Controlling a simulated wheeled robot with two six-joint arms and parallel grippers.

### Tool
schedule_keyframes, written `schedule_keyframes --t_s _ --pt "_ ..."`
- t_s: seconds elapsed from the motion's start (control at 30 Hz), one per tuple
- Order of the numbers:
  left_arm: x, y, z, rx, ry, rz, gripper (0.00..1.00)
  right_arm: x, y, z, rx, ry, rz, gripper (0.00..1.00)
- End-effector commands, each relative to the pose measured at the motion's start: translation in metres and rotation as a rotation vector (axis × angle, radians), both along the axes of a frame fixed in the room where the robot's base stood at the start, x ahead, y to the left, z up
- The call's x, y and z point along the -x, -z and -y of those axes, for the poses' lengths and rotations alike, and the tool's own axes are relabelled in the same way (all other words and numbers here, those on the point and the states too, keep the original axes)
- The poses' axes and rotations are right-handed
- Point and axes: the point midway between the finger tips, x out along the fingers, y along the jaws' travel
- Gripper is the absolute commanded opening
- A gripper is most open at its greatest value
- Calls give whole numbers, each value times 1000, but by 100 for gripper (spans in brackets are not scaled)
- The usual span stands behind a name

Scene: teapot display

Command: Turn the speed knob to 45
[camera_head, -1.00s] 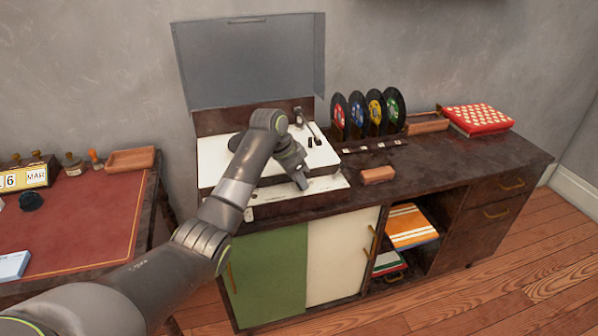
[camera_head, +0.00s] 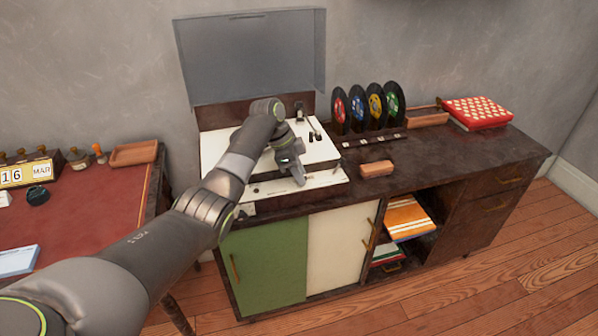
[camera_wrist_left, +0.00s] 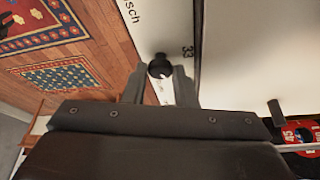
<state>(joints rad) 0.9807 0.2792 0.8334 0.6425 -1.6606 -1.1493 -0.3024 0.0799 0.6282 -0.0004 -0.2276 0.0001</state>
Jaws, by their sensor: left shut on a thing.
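The white record player (camera_head: 222,150) stands on the dark cabinet with its grey lid raised. My left gripper (camera_head: 299,178) is at the front right part of its deck, pointing down. In the left wrist view the dark round speed knob (camera_wrist_left: 160,67) sits between the two fingertips of my left gripper (camera_wrist_left: 160,82), which is shut on it. The printed "33" is on the white panel just right of the knob. No "45" mark can be read on the panel. My right gripper is not in view.
An orange-brown block (camera_head: 377,168) lies on the cabinet right of the player. Several records (camera_head: 358,108) stand in a rack behind it, and a red patterned box (camera_head: 478,113) is farther right. A red-topped desk (camera_head: 85,215) is at the left.

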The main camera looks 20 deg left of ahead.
Motion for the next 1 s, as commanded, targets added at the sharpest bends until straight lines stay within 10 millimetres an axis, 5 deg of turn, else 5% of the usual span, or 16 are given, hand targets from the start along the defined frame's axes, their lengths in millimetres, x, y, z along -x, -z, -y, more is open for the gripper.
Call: schedule_keyframes --t_s 0.3,0.33,0.5,0.8,1.0 --pt "0 0 0 0 2 1 2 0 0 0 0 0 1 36" --pt "0 0 0 0 2 1 26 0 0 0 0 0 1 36" --pt "0 0 0 0 2 1 47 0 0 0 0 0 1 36" --pt "0 -2 -1 0 1 1 47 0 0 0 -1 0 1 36" --pt "2 -27 -11 -2 1 5 47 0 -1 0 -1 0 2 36"
